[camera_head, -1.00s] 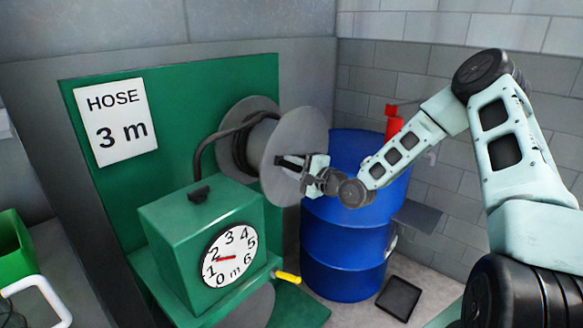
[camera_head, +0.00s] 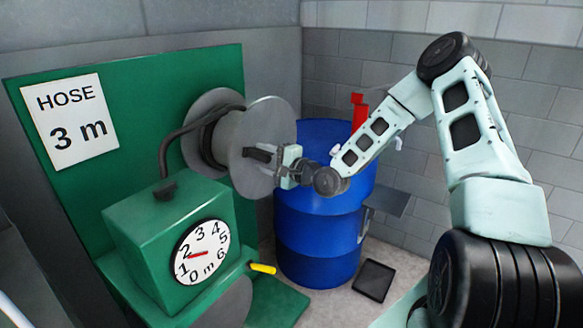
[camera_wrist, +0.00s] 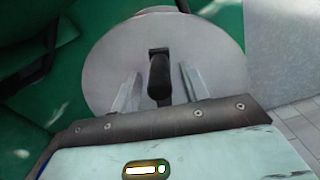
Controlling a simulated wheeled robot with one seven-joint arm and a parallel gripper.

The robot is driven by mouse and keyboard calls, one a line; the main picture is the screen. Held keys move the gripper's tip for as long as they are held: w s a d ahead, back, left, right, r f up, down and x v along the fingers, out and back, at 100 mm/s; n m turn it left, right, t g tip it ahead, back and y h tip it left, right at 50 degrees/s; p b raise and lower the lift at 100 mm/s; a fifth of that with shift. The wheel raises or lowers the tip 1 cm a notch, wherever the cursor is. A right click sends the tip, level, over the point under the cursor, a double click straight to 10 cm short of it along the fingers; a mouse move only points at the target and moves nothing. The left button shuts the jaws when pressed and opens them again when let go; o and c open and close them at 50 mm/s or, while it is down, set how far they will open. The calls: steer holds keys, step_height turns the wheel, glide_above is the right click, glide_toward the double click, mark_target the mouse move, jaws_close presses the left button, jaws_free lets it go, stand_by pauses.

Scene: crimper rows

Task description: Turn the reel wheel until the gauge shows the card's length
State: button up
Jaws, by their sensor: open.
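The card (camera_head: 70,122) on the green panel reads "HOSE 3 m". The round gauge (camera_head: 203,270) on the green box is marked 0 to 6 m, and its red needle points about at 2. The grey reel wheel (camera_head: 263,115) stands right of the panel with dark hose wound behind it. My gripper (camera_head: 268,160) is at the wheel's face. In the wrist view, its open fingers (camera_wrist: 158,92) stand on either side of the wheel's dark handle (camera_wrist: 159,72), with gaps on both sides. The wheel's disc (camera_wrist: 105,70) fills the background there.
A blue drum (camera_head: 318,225) stands right behind my gripper, with a small grey shelf (camera_head: 387,201) beside it. A dark square tray (camera_head: 374,280) lies on the floor.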

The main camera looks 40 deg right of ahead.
steer(key=b+v, duration=0.2)
steer(key=v, duration=1.4)
stand_by(0.9)
